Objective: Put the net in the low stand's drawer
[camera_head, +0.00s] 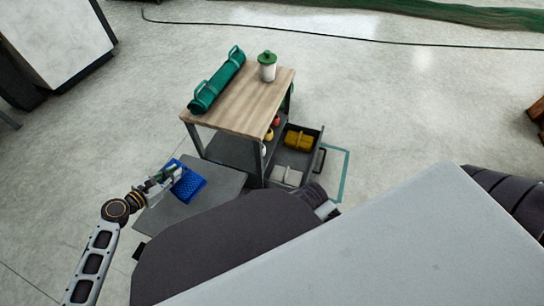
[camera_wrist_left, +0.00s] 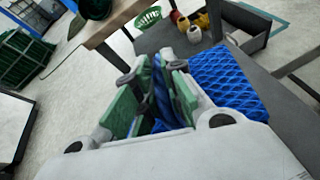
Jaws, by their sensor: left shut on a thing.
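The blue net (camera_head: 188,186) is a folded, meshed bundle above or on the low grey surface (camera_head: 226,184); I cannot tell whether it touches. My left gripper (camera_head: 170,179) is shut on its left side. In the left wrist view, blue netting shows between the green finger pads of the gripper (camera_wrist_left: 156,80), and the rest of the net (camera_wrist_left: 228,78) spreads to the right. An open grey drawer (camera_head: 321,143) sticks out low at the right of the wood-topped stand (camera_head: 240,105). It holds a yellow bundle (camera_head: 298,140) and a pale bundle (camera_head: 287,175). My right gripper is not seen.
A green roll with handles (camera_head: 218,80) and a white jar with a green lid (camera_head: 267,68) are on the wooden top. Small red and yellow items sit on the shelf below. A table leg stands between the net and the drawer. Floor behind is mostly clear.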

